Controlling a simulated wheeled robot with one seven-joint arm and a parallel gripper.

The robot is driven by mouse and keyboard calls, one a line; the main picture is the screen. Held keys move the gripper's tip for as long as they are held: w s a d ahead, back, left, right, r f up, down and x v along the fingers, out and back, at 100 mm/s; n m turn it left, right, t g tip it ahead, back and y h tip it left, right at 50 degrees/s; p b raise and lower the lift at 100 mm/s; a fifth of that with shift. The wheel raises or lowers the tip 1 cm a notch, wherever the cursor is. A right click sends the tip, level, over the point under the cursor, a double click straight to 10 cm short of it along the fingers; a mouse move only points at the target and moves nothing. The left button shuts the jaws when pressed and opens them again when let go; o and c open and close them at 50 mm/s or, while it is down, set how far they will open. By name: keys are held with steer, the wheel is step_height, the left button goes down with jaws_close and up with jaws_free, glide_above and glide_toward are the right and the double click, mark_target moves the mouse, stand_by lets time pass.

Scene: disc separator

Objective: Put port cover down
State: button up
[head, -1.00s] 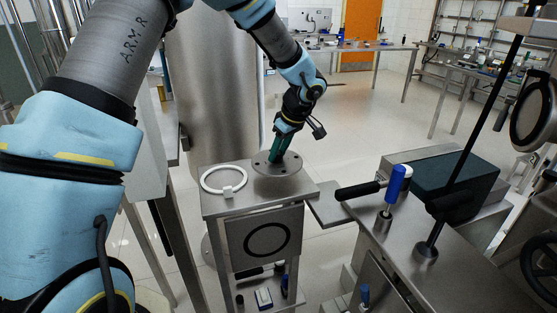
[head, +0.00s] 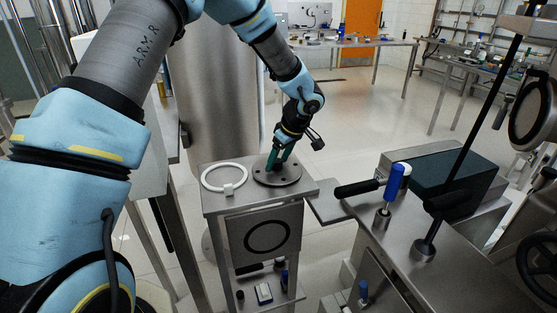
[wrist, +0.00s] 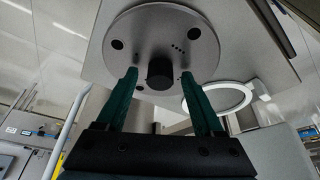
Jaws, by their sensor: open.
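The port cover (head: 291,176) is a round grey metal disc with small holes and a dark central knob. It lies flat on the top of the small metal stand (head: 245,207), towards its right side. In the wrist view the port cover (wrist: 190,50) fills the upper middle, and its dark knob (wrist: 160,70) stands between my fingers. My gripper (head: 277,163) has green fingers and is over the cover. In the wrist view my gripper (wrist: 158,80) is open, with a finger on each side of the knob and gaps to it.
A white ring (head: 224,178) lies on the stand, left of the cover. A steel bench with a blue-handled tool (head: 393,186) and a black-handled lever (head: 357,189) stands to the right. Small items lie on the stand's lower shelf (head: 270,303).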

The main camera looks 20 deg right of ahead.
steer(key=b+v, duration=0.4)
steer(key=v, duration=0.8)
steer(key=s+a+f+m, duration=0.2)
steer(key=a, duration=1.1)
steer(key=s+a+f+m+g+h, duration=0.1)
steer(key=s+a+f+m, duration=0.1)
steer(key=a, duration=1)
steer(key=s+a+f+m+g+h, duration=0.1)
steer(key=s+a, duration=0.1)
steer(key=a, duration=1.1)
steer(key=shift+s+a+f+m, duration=0.2)
steer(key=shift+a+f+m, duration=0.15)
steer(key=shift+f+m, duration=0.05)
steer(key=shift+c, duration=0.3)
